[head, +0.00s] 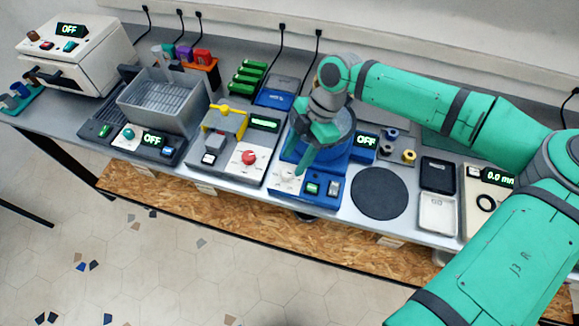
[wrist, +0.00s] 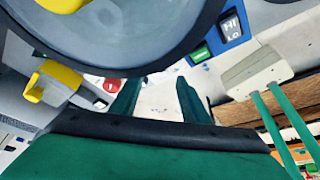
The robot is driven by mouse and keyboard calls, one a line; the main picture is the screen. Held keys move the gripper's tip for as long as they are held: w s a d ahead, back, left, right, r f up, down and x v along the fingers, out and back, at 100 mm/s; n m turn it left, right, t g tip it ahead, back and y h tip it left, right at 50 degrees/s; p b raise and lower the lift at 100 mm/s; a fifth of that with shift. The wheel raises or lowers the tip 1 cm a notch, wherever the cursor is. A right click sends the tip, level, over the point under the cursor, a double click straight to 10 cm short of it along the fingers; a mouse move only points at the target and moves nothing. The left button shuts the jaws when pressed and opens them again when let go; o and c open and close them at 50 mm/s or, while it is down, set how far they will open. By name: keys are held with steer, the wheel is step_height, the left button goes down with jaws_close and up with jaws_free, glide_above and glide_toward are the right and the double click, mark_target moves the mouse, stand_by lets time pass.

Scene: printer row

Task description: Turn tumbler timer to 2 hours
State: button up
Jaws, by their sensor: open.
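The tumbler (head: 320,135) is a blue machine with a grey drum, in the middle of the bench in the head view. Its display (head: 366,141) reads OFF. Its white timer dial plate (head: 287,178) lies at the front left of the base and shows in the wrist view (wrist: 158,103). My gripper (head: 304,165) is open, pointing down over the dial area. In the wrist view my two green fingers (wrist: 157,90) stand apart on either side of the white plate. The knob's pointer and the dial marks are too small to read, and I cannot tell whether the fingers touch the knob.
The drum (wrist: 110,30) is close beside my gripper. A green button (wrist: 200,52) and a HI/LO switch (wrist: 232,27) sit on the base. Right is a round black mat (head: 379,193).

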mark_target(288, 172)
steer(key=shift+x, duration=2.35)
steer(key=c, duration=1)
